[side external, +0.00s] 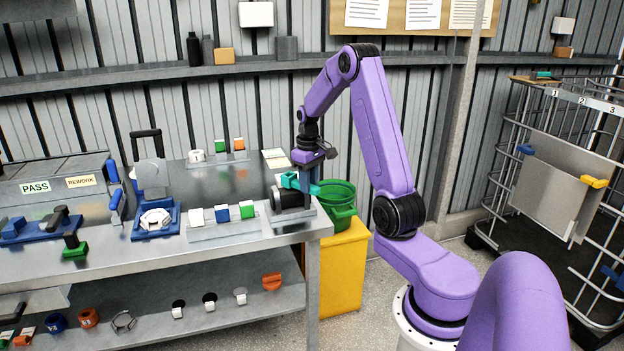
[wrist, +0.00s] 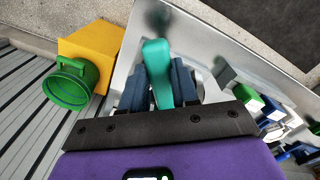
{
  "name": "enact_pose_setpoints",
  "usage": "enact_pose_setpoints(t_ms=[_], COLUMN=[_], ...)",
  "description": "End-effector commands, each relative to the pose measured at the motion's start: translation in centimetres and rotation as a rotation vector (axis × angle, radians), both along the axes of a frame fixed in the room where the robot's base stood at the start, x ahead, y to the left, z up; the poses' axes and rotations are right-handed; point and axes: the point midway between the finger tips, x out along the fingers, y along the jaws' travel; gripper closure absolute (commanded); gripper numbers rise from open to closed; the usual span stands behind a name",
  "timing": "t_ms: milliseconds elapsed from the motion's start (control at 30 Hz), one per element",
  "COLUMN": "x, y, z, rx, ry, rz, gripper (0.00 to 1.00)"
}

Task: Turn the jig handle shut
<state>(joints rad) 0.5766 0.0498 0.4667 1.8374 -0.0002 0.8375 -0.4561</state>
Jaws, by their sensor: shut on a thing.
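The teal jig handle (side external: 291,181) is at the right end of the steel bench, by a dark cylindrical body (side external: 291,198) on a grey base. My gripper (side external: 308,180) points down over this corner and is shut on the handle. In the wrist view the teal handle (wrist: 157,65) lies between my two dark blue fingers (wrist: 160,88) and reaches past their tips. Its lower end and pivot are hidden by my gripper, so I cannot tell how far it is turned.
Left of the jig, a rack (side external: 221,231) holds white, blue and green blocks. A blue fixture (side external: 155,222) stands further left. A green bucket (side external: 337,199) sits on a yellow bin (side external: 347,262) just right of the bench. A wire cage (side external: 560,150) stands far right.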

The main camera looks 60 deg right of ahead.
Motion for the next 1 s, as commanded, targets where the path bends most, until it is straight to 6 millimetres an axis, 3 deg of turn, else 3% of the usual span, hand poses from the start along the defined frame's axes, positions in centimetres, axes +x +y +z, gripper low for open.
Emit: enact_pose_setpoints(t_ms=[500, 1000], x=[1.3, 2.2], y=[3.1, 4.1], z=[0.1, 0.1], rx=[0.0, 0.0], ry=[-0.001, -0.001], rz=[-0.444, -0.625], gripper=[1.0, 1.0])
